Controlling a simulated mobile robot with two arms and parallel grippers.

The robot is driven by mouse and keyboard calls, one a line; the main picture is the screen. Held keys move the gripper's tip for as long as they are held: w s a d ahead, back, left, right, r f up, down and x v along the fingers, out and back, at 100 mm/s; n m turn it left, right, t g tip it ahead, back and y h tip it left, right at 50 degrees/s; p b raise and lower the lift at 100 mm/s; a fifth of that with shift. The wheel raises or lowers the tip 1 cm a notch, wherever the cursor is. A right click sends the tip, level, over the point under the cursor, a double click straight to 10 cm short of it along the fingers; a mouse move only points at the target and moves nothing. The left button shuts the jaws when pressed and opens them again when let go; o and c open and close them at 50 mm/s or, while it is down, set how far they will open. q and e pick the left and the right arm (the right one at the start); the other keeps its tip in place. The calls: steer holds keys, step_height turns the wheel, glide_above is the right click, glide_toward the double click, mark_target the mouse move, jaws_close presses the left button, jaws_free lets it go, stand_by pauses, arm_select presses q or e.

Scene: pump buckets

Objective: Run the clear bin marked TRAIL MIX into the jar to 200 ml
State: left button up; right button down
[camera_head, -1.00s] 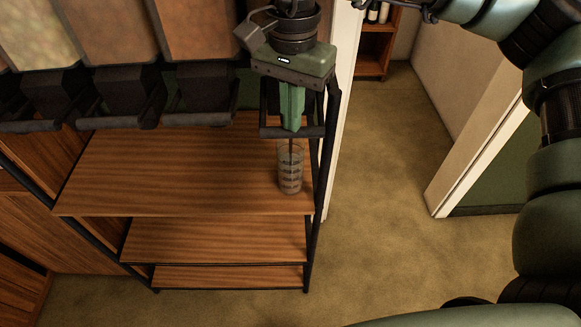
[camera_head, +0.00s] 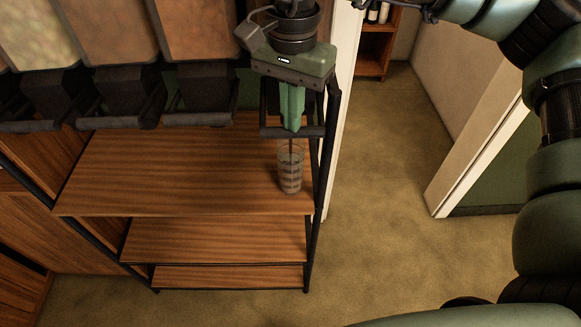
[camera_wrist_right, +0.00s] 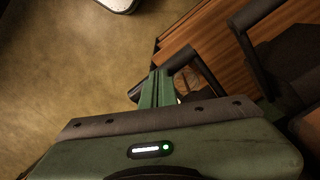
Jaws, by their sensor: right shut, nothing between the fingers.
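The clear jar (camera_head: 290,172) stands upright on the top wooden shelf near its right edge. It has dark markings and brownish contents in its lower part; the level against the marks is too small to read. A thin dark streak shows above it, below my fingers. My right gripper (camera_head: 292,128) is shut, its green fingers pointing down at the black lever bar (camera_head: 268,132) of the rightmost dispenser, above the jar. I cannot tell whether they touch the bar. The fingers also show in the right wrist view (camera_wrist_right: 157,89). The bin over this lever is hidden, and no TRAIL MIX label shows. My left gripper is out of view.
Three clear bins, left (camera_head: 38,35), middle (camera_head: 110,30) and right (camera_head: 197,28), with black spouts and levers, hang at the upper left. The shelf (camera_head: 150,175) left of the jar is bare. Right of the rack is open floor (camera_head: 385,190), then a wall edge.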

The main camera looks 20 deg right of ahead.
stand_by(0.5)
step_height(320, 180, up, 6)
steer(key=p, duration=0.3)
steer(key=shift+s+r+p, duration=0.1)
steer(key=shift+p, duration=0.25)
steer(key=shift+r, duration=0.15)
steer(key=shift+r, duration=0.1)
step_height(320, 180, up, 5)
steer(key=p, duration=0.3)
